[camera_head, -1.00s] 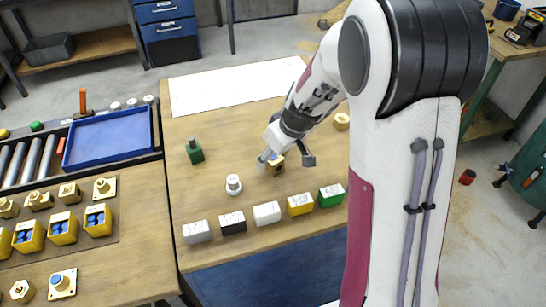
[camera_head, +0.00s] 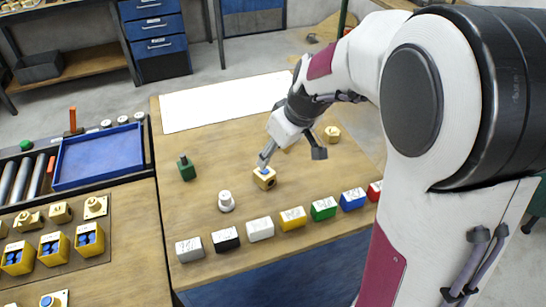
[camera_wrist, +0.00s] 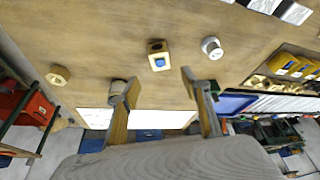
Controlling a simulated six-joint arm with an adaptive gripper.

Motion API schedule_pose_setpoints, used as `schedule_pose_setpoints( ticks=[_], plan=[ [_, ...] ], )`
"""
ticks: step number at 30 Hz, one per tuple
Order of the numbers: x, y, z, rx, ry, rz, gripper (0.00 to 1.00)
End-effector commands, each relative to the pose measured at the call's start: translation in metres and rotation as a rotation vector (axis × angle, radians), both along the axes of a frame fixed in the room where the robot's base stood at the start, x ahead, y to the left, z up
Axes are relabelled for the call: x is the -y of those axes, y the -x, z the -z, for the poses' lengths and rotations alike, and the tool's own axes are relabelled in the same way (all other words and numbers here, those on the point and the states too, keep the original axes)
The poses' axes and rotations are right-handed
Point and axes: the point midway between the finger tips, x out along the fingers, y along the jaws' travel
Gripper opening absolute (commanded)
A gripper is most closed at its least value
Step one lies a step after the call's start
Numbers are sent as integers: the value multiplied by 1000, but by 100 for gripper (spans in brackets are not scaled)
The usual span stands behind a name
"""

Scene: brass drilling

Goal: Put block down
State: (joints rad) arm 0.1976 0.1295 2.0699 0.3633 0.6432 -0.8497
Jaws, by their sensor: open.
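A small brass-yellow block (camera_head: 264,179) with a blue top rests on the wooden table, right of the white knob-like piece (camera_head: 226,202). My gripper (camera_head: 292,156) is open above and to the right of the block, with its left finger close over the block in the head view. In the wrist view the block (camera_wrist: 158,58) lies beyond my open fingers (camera_wrist: 157,88), roughly centred between them, with its blue part facing me. Nothing is between the fingers.
A green piece (camera_head: 186,170) stands at the left and a hexagonal brass piece (camera_head: 332,133) behind right. A row of labelled coloured blocks (camera_head: 292,218) lines the table's front. A white sheet (camera_head: 222,100) lies at the back. The blue tray (camera_head: 98,157) is far left.

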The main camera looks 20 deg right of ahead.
Motion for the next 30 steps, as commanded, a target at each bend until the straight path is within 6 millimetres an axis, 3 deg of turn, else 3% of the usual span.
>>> schedule_pose_setpoints(
  ticks=[23, 30],
  plan=[
    [1, 3, -7, 0, 1, 0, 47],
    [-5, 16, -19, 4, 0, 16, 47]
  ],
)
